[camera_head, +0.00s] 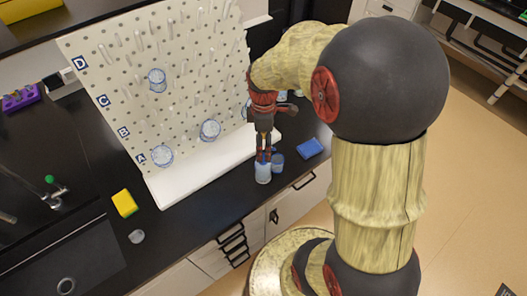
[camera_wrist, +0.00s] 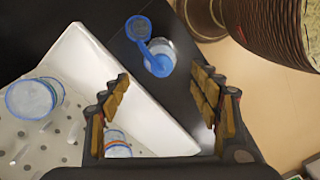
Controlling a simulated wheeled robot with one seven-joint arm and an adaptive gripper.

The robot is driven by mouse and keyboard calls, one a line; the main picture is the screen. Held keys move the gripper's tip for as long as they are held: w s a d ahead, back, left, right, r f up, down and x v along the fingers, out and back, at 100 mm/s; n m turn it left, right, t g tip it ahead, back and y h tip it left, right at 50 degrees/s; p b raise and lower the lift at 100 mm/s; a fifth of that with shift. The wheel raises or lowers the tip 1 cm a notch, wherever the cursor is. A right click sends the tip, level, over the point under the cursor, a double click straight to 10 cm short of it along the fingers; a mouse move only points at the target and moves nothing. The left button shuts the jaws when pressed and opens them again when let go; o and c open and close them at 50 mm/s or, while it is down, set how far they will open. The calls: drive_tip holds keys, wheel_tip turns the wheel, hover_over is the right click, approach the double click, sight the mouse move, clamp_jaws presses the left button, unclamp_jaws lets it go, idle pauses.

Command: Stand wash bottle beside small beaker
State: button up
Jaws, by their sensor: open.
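The wash bottle (camera_head: 263,174), pale with a blue top, stands upright near the front edge of the black bench. In the wrist view its pale body and blue top (camera_wrist: 158,62) show just beyond my fingertips. In the head view the fingers overlap the bottle's top; contact is unclear.
A white pegboard (camera_head: 125,75) with a drip tray (camera_head: 215,168) stands behind, holding several beakers (camera_head: 210,130). A blue sponge (camera_head: 310,148) lies to the right.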

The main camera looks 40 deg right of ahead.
drive_tip(key=shift+r, duration=0.4)
drive_tip(key=s+a+r+m+t, duration=0.3)
drive_tip(key=s+a+r+m, duration=0.2)
drive_tip(key=r, duration=0.4)
drive_tip(key=s+a+r+m+t, duration=0.3)
drive_tip(key=s+a+r+m, duration=0.3)
drive_tip(key=r, duration=0.3)
drive_tip(key=shift+s+a, duration=0.6)
drive_tip(key=shift+s, duration=0.2)
wheel_tip(320, 180, down, 8)
drive_tip(key=b, duration=0.8)
drive_tip(key=shift+f+b, duration=0.25)
drive_tip(key=shift+b, duration=0.1)
